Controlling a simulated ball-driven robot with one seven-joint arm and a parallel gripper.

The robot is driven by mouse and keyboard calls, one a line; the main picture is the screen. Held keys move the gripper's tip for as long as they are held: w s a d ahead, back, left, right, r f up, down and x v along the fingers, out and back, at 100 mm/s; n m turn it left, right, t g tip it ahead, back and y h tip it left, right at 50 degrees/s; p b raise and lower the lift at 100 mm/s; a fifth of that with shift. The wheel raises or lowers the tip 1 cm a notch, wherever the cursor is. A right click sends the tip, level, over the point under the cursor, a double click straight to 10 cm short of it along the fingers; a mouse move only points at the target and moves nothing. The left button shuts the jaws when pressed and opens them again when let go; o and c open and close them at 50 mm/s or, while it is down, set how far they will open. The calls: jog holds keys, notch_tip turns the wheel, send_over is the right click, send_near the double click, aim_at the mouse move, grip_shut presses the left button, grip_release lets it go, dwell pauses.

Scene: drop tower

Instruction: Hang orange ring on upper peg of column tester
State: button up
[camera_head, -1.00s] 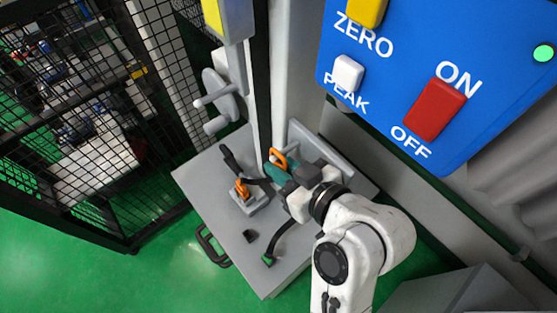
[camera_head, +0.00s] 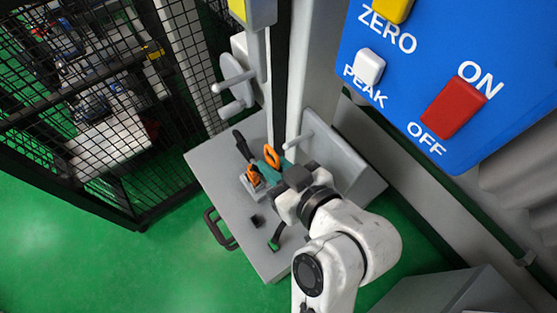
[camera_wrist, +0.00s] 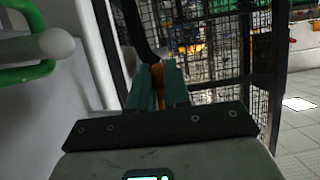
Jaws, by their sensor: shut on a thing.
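My gripper (camera_head: 271,165) has teal fingers and is shut on the orange ring (camera_head: 271,156), which stands out beyond the fingertips above the grey base. In the wrist view the ring (camera_wrist: 158,76) shows nearly edge-on between the fingers (camera_wrist: 158,85). The column tester's grey upright (camera_head: 308,75) rises behind. A pale round peg (camera_head: 298,140) juts out beside its foot, apart from the ring. In the wrist view a pale round-ended peg (camera_wrist: 52,43) is at upper left, beside a green curved bar (camera_wrist: 28,75). I cannot tell whether this is the upper peg.
Another orange item (camera_head: 253,176) and a black-and-green piece (camera_head: 275,238) lie on the grey base (camera_head: 262,262). A handwheel (camera_head: 236,83) sits left of the upright. A black mesh fence (camera_head: 90,110) stands at left. A blue switch panel (camera_head: 440,75) covers the upper right.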

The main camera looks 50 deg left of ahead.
jog(key=shift+r, duration=0.1)
dwell(0.3)
jog(key=shift+s+r+n+b, duration=0.3)
jog(key=shift+r+b, duration=0.2)
jog(key=shift+b, duration=0.05)
jog(key=shift+w, duration=0.15)
